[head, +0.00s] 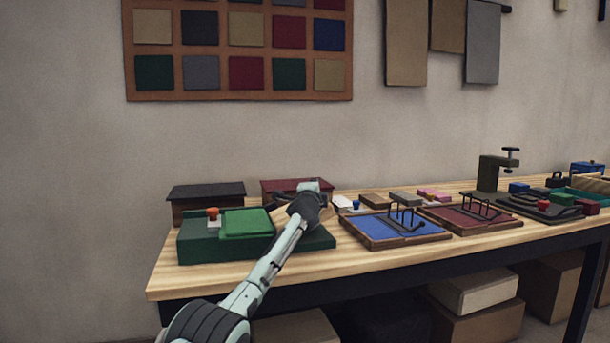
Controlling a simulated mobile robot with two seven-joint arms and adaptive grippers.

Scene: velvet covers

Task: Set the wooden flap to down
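A dark green box (200,247) sits at the left end of the table, with a lighter green pad and an orange-topped knob (213,213) on it. A light wooden piece, seemingly the wooden flap (284,214), shows at the box's right part. It is largely hidden behind my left gripper and looks tilted, but its exact angle is unclear. My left gripper (309,203) is right at this piece, over the box's right end. I cannot tell whether it touches the flap; its fingers are not clearly visible. My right gripper is not in view.
Behind the box stand a dark-lidded box (206,192) and a red-lidded box (290,186). To the right lie a blue framed panel (375,227) and a red framed panel (450,215) with wire handles. The table's front-left edge (175,283) is bare.

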